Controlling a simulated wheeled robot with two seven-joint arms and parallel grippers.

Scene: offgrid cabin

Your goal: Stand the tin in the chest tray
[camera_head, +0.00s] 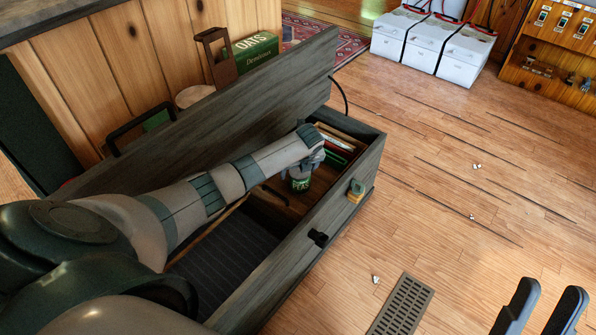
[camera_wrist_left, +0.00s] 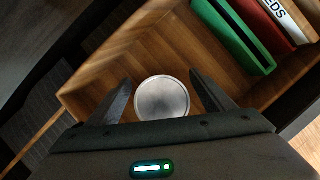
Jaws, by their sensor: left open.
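The tin (camera_head: 300,185) is small and green-labelled, and looks upright in the wooden chest tray (camera_head: 277,207). In the left wrist view its round silver lid (camera_wrist_left: 162,98) faces the camera, over the tray's wooden floor (camera_wrist_left: 150,60). Its base is hidden there, so contact with the floor cannot be seen. My left gripper (camera_head: 309,163) reaches down into the open chest. Its open fingers (camera_wrist_left: 160,100) stand on either side of the tin, with a gap on each side. My right gripper (camera_head: 541,308) is open and empty over the floor at bottom right.
The chest (camera_head: 290,262) has its lid (camera_head: 225,105) raised behind my left arm. A green item (camera_wrist_left: 235,35) and a red one (camera_wrist_left: 268,18) lie in the tray beyond the tin.

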